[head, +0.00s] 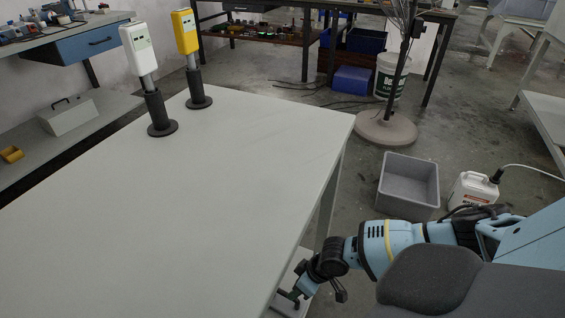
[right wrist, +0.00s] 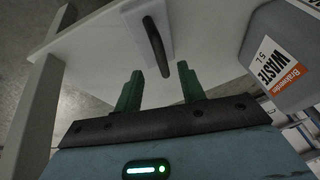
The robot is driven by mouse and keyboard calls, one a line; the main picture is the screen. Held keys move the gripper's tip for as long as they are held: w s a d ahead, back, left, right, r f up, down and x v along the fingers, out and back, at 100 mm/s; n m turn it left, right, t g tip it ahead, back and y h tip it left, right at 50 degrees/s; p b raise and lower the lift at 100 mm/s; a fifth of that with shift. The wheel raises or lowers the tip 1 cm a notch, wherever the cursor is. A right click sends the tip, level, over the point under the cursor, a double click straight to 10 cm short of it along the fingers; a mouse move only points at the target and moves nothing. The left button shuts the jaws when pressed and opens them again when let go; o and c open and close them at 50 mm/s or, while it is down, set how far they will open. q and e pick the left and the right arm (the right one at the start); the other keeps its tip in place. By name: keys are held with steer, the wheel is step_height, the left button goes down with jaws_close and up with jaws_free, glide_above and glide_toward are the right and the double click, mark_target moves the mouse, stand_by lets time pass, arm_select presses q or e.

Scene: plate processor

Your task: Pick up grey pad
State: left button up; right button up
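A pale grey pad with a black curved handle (right wrist: 157,47) lies on a whitish board in the right wrist view. My left gripper is in neither view.
The whitish board (right wrist: 90,45) has a leg at left. A waste jug (right wrist: 290,50) stands close on the right. The large table (head: 200,210) is bare except for two handheld devices on stands (head: 153,95). A grey bin (head: 408,180) is on the floor.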

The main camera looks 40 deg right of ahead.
steer(key=b, duration=0.3)
glide_above(285, 299)
steer(key=s, duration=0.1)
steer(key=shift+s+f, duration=0.15)
steer(key=shift+f, duration=2.65)
steer(key=shift+a+f, duration=0.15)
steer(key=shift+f, duration=0.2)
steer(key=shift+r, duration=0.1)
steer(key=shift+c, duration=0.3)
steer(key=c, duration=0.7)
jaws_close()
